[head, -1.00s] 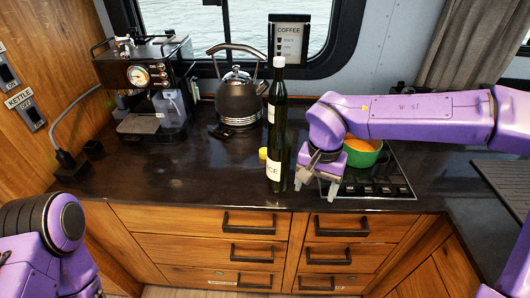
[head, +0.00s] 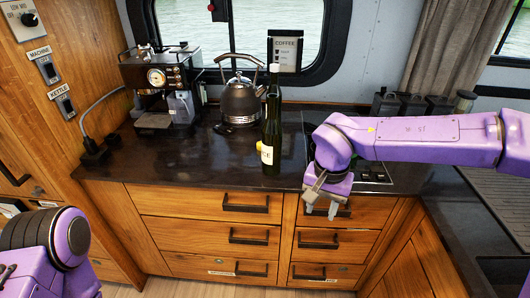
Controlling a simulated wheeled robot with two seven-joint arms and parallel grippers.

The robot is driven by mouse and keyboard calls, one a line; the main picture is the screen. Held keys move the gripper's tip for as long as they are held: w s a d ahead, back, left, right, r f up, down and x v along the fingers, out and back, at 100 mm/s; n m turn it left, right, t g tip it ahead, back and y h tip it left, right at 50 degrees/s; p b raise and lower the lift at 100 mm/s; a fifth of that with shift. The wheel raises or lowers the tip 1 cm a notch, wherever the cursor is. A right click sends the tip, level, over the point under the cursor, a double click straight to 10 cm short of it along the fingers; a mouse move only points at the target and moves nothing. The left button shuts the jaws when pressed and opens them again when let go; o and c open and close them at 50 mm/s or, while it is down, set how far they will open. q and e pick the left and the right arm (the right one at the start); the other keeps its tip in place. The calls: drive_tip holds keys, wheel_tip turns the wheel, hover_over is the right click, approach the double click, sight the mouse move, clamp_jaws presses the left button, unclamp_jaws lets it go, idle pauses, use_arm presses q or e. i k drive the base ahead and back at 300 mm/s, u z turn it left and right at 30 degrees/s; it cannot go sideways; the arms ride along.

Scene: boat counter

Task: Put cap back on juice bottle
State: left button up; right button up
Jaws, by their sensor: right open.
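A tall dark green bottle (head: 271,135) stands upright near the counter's front edge, with a pale label and a white top (head: 275,68). A small yellow object (head: 259,146), possibly the cap, shows as a sliver on the counter at the bottle's left side, mostly hidden behind it. My right gripper (head: 321,212) is open and empty, pointing down to the right of the bottle; in the picture its fingers overlap the upper right drawer front. My left arm is at the lower left; only a grey bit of what seems its gripper (head: 8,272) shows at the edge.
A coffee machine (head: 157,85) and a kettle (head: 240,102) stand at the back. A cooktop (head: 372,174) lies behind my right arm, which hides most of it. Several dark canisters (head: 410,106) stand at the back right.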

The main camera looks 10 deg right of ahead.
sight(272, 140)
drive_tip(key=z, duration=0.55)
drive_tip(key=i, duration=1.35)
drive_tip(key=u, duration=1.25)
